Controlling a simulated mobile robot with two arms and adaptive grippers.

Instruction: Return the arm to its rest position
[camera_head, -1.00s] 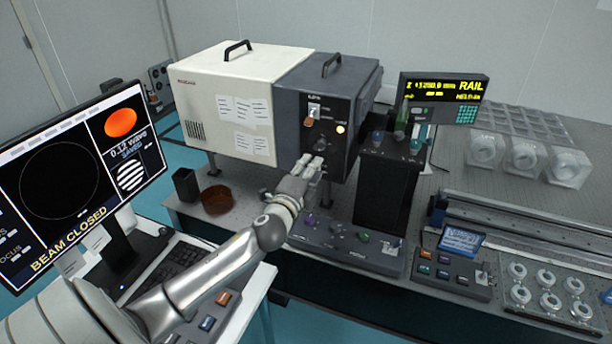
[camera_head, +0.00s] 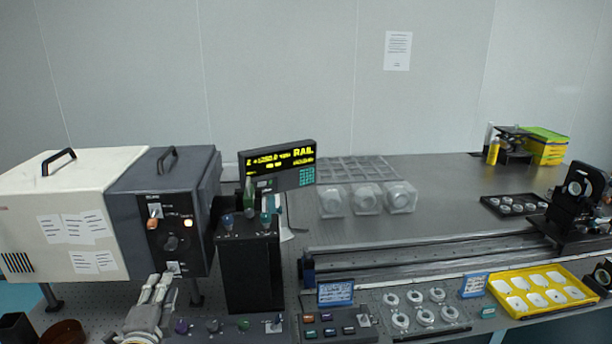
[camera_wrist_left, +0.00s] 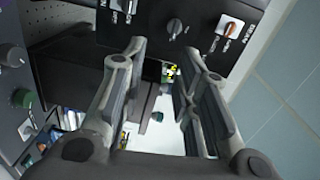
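My left gripper (camera_head: 163,280) is at the lower left of the head view, in front of the dark front section (camera_head: 165,205) of the instrument box. Its fingers point up toward the lower part of the panel, just below the round knob (camera_head: 172,243). In the left wrist view the two fingers (camera_wrist_left: 160,65) stand apart with nothing between them, and the panel with its switches (camera_wrist_left: 228,30) is just beyond. Whether a fingertip touches the panel cannot be told. Most of my left arm is below the head view. My right gripper is not in view.
A black post unit (camera_head: 250,270) stands right of the gripper, with the rail readout (camera_head: 277,165) behind it. A control panel with knobs (camera_head: 213,326) lies below. A long rail (camera_head: 430,262), lens trays and a yellow tray (camera_head: 565,279) fill the right.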

